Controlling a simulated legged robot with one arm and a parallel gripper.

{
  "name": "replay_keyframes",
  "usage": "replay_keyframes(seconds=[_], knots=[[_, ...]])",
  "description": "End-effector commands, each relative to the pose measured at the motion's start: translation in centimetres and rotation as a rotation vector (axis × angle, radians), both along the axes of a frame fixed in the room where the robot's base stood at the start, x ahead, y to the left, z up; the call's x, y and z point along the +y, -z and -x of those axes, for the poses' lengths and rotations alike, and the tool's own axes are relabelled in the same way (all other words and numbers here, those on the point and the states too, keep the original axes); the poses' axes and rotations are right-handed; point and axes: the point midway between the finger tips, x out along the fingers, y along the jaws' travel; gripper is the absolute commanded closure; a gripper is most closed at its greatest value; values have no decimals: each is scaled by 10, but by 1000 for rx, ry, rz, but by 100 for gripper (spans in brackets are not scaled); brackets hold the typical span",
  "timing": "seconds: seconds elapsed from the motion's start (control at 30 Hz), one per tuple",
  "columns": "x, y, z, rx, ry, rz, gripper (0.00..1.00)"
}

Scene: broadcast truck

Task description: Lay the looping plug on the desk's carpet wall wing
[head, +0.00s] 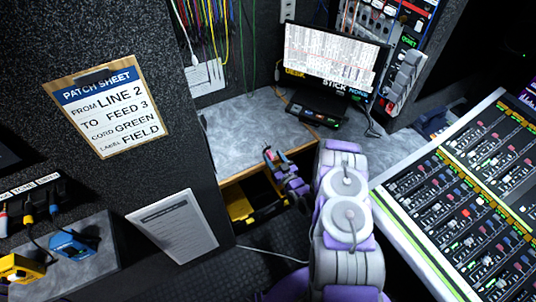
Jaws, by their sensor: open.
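The desk (240,128) has a grey top with a wooden front edge. Its left wing lies against the dark speckled carpet wall (168,35), and its surface there looks bare. My gripper (269,154) is open at the desk's front edge, small in view, with my purple and grey arm reaching up from below. A small reddish spot shows at its tip; I cannot tell whether it is part of the gripper or a plug. I cannot pick out the looping plug for certain.
A monitor (330,62) stands at the desk's back, with a small black box (313,115) before it. A mixing console (465,200) fills the right. A yellow bin (238,203) sits under the desk. Blue (73,244) and yellow (22,268) devices rest on a left ledge.

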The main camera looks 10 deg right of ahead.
Motion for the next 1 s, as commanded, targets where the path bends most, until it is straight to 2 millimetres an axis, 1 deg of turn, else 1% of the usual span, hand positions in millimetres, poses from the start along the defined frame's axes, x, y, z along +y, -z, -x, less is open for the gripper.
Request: replay_keyframes(seconds=[0.03,0.17,0.23,0.4,0.5,0.63,0.83,0.87,1.0], knots=[[2,0,-4,-2,0,2,47],[3,0,-10,-1,-1,2,47],[5,0,-16,-2,-2,2,47],[11,0,-41,-6,-2,2,47],[14,0,-52,-3,-1,1,47],[16,-1,-58,-2,0,0,47],[16,-2,-59,-1,1,0,47],[16,-2,-59,-1,1,0,49],[16,-2,-58,-1,1,0,62]])
